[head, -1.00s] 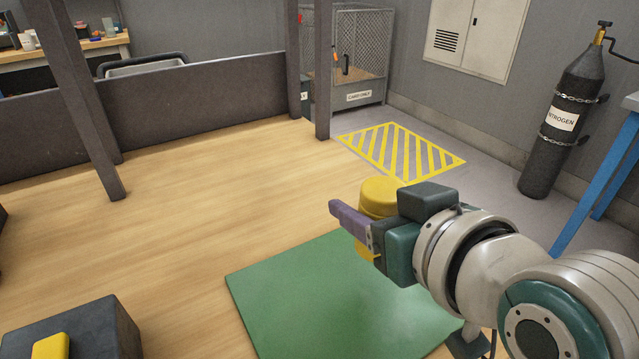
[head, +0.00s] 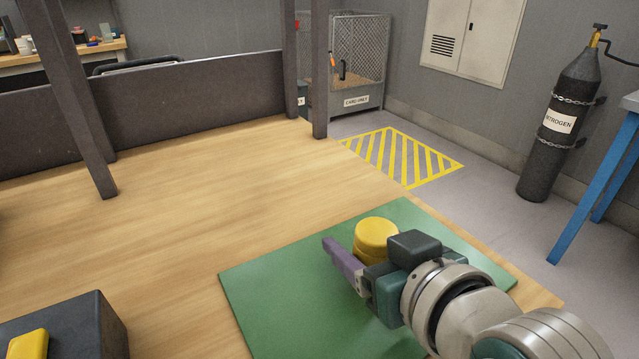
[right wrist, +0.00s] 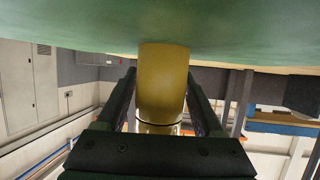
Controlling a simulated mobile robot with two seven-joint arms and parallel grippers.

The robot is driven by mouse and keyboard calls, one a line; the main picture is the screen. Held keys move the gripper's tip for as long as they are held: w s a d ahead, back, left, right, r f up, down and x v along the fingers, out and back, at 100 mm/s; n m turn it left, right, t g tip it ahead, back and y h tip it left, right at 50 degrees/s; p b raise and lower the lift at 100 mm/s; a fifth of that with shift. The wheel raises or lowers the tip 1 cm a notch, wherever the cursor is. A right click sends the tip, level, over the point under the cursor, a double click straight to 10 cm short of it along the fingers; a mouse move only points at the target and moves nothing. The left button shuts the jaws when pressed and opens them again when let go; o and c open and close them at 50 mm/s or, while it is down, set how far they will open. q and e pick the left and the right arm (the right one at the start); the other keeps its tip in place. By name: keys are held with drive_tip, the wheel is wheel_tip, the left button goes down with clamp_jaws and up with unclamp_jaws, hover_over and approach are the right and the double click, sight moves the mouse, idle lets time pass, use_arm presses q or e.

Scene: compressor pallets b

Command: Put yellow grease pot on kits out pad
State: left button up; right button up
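The yellow grease pot (head: 376,236) is between the fingers of my right gripper (head: 362,268), which is shut on it. The pot looks upright and is over the green kits out pad (head: 290,290), towards its far side. In the right wrist view the pot (right wrist: 162,85) sits between the two dark fingers, with its end close to the green pad (right wrist: 80,35). I cannot tell whether it touches the pad. The gripper and arm hide the pot's lower side and part of the pad. My left gripper is not in view.
A dark box (head: 85,325) with a yellow piece (head: 28,344) on top stands at the lower left. Wooden surface left of the pad is clear. Dark posts (head: 320,70) and a low wall stand behind. A nitrogen cylinder (head: 560,125) and blue-legged table (head: 590,195) are at right.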

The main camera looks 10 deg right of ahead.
drive_tip(key=shift+o, duration=1.2)
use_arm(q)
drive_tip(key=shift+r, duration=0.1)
use_arm(e)
drive_tip(key=shift+r, duration=0.15)
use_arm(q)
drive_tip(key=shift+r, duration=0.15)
use_arm(e)
drive_tip(key=shift+s+r, duration=0.15)
drive_tip(key=shift+s, duration=0.15)
use_arm(q)
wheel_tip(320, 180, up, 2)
drive_tip(key=p, duration=0.3)
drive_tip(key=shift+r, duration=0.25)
use_arm(e)
drive_tip(key=v, duration=1.1)
drive_tip(key=shift+s, duration=0.1)
drive_tip(key=s+g, duration=0.1)
drive_tip(key=s+d+f+g, duration=0.1)
drive_tip(key=s+g, duration=0.1)
drive_tip(key=s+d+f+g+h, duration=0.1)
drive_tip(key=g, duration=0.1)
drive_tip(key=shift+s+d, duration=0.15)
drive_tip(key=shift+s, duration=0.15)
drive_tip(key=s+d+g+h, duration=0.1)
drive_tip(key=s+d+g, duration=0.1)
drive_tip(key=s+g, duration=0.2)
drive_tip(key=s, duration=0.3)
drive_tip(key=shift+s+d+g, duration=0.3)
drive_tip(key=shift+d+g, duration=0.1)
